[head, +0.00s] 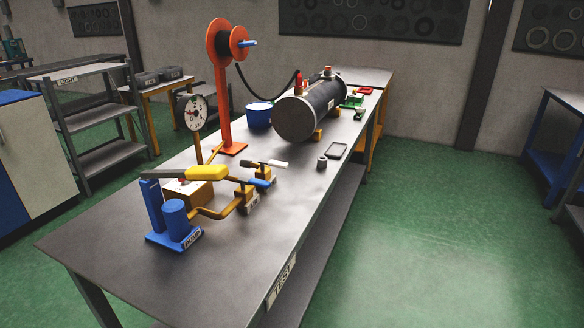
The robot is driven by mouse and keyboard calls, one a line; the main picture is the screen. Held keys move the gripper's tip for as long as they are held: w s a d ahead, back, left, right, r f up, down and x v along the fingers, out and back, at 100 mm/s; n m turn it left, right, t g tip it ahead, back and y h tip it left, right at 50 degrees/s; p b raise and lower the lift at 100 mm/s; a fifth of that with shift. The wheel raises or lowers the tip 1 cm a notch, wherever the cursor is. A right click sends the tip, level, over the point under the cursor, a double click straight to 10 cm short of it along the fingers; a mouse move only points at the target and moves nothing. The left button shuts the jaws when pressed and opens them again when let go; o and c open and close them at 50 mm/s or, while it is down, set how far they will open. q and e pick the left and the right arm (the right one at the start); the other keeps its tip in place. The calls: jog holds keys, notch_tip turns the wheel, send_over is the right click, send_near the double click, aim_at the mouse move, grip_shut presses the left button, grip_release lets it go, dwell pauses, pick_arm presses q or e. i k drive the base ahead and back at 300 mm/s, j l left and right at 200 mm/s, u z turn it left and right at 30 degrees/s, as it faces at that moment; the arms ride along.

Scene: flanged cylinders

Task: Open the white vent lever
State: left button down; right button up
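The white vent lever (278,164) is on the test bench, on a small yellow valve block on the pipework behind the pump. Its white handle points to the right and lies about level. A lever with a blue handle (258,182) sits just in front of it on another yellow block (245,194). The blue pump (175,220), labelled PUMP, stands at the near left with a long yellow-gripped handle (205,172). Neither of my grippers shows in the head view.
A round gauge (195,113) and an orange hose reel stand (224,105) rise behind the levers. A dark flanged cylinder (310,108) lies farther back, near a blue bucket (258,116). The bench top (120,245) is clear at the near end. Green floor (430,240) is free at right.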

aim_at(271, 163)
jog(key=i+l, duration=0.1)
jog(key=l, duration=0.2)
jog(key=i+l+u, duration=0.1)
jog(key=l, duration=0.25)
jog(key=i+l, duration=0.1)
jog(key=l, duration=0.2)
jog(key=i+l, duration=0.1)
jog(key=l, duration=0.25)
jog(key=i+u, duration=0.05)
